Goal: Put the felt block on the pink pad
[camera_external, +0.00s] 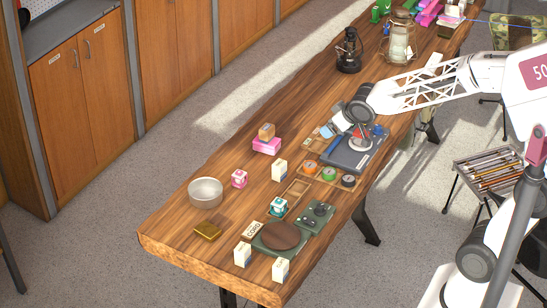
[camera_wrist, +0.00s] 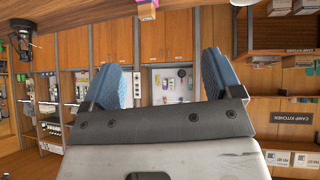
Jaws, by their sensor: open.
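A thick pink pad (camera_external: 266,146) lies on the wooden table, left of my gripper in the external view. A small tan-brown block (camera_external: 266,130) sits on top of it. It may be the felt block, but its material is too small to tell. My gripper (camera_external: 326,131) is above the table, to the right of the pad and apart from it. Its blue fingers (camera_wrist: 214,78) are spread with nothing between them in the wrist view.
A dark blue-grey device (camera_external: 350,157) lies below my gripper. Lanterns (camera_external: 349,52) stand farther back.

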